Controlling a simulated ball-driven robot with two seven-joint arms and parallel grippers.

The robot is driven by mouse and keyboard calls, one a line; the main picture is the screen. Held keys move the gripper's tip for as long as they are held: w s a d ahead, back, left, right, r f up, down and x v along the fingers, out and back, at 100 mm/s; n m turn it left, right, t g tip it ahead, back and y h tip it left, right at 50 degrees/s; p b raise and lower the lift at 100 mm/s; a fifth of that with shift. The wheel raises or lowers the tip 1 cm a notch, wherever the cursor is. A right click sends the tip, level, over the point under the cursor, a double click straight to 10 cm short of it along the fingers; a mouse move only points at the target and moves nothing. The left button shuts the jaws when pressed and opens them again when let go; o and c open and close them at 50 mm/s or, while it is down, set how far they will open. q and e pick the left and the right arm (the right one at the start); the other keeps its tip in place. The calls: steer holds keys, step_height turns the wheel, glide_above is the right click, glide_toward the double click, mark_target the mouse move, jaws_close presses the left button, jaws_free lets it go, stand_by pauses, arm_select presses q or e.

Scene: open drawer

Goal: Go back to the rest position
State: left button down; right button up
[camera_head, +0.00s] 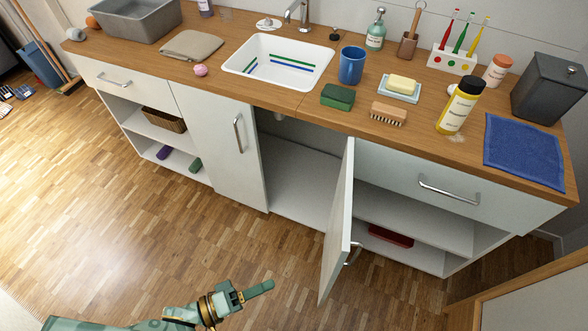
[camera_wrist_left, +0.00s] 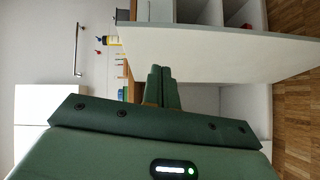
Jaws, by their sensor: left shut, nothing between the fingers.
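My left gripper (camera_head: 262,288) is a green gripper low in the head view, over the wooden floor and left of the open cabinet door. Its fingers are shut and empty. In the left wrist view the shut fingers (camera_wrist_left: 159,88) point ahead, toward the cabinet front. It is apart from the white cabinet door (camera_head: 338,222), which stands swung open. That door also shows large in the left wrist view (camera_wrist_left: 215,52). My right gripper is not in view.
The white cabinet (camera_head: 385,170) carries a wooden counter (camera_head: 300,97) with a sink (camera_head: 278,62), a blue mug (camera_head: 351,65), a yellow bottle (camera_head: 459,105) and a blue cloth (camera_head: 524,151). The drawer with handle (camera_head: 449,190) looks closed. The floor (camera_head: 120,220) at left is clear.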

arm_select(q)
steer(key=s+a+f+m+g+y, duration=0.2)
steer(key=a+f+m+y, duration=0.85)
steer(key=a+f, duration=0.8)
steer(key=s+d+f+n+g+y, duration=0.1)
steer(key=s+f+g+y, duration=0.1)
steer(key=s, duration=1)
steer(key=s+d+f+n+g+y, duration=0.1)
steer(key=s+f+g, duration=0.3)
steer(key=s, duration=0.9)
step_height(320, 180, down, 2)
steer(key=shift+s+f+n+g+y, duration=0.25)
steer(key=shift+n+y, duration=0.2)
steer(key=shift+y, duration=0.3)
